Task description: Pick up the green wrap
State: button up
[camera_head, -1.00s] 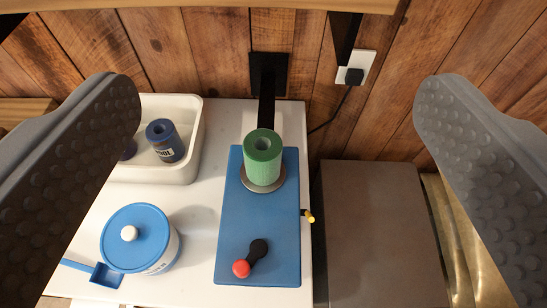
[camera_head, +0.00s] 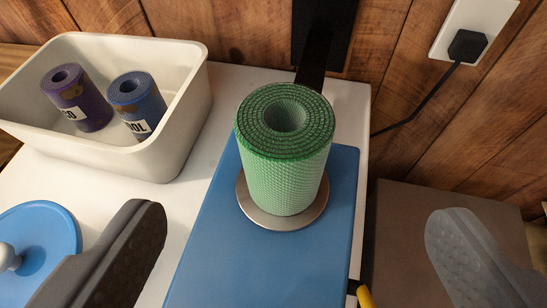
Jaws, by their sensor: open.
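The green wrap (camera_head: 284,160) is a rolled bandage standing upright on a round metal disc (camera_head: 262,213) on a blue board (camera_head: 290,262). Its top shows a spiral and a hollow core. My gripper (camera_head: 295,225) is open, with one dark finger at the lower left and the other at the lower right. The wrap stands between and beyond the fingers in the picture, and neither finger appears to touch it.
A white bin (camera_head: 165,150) at the left holds a purple roll (camera_head: 80,100) and a blue roll (camera_head: 137,105). A blue lid (camera_head: 45,235) is at the lower left. A wooden wall with a socket (camera_head: 470,32) and cable stands behind. A brown box (camera_head: 410,225) is at the right.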

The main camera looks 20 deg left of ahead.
jog(key=p, duration=0.1)
send_near(285, 110)
jog(key=d+x, duration=0.1)
jog(key=x, duration=0.2)
jog(key=shift+w+a+f, duration=0.45)
jog(key=shift+w+a, duration=0.1)
jog(key=shift+w, duration=0.1)
jog(key=shift+p+x, duration=0.65)
jog(key=shift+x, duration=1.4)
jog(key=c, duration=1.2)
jog(key=shift+r, duration=0.1)
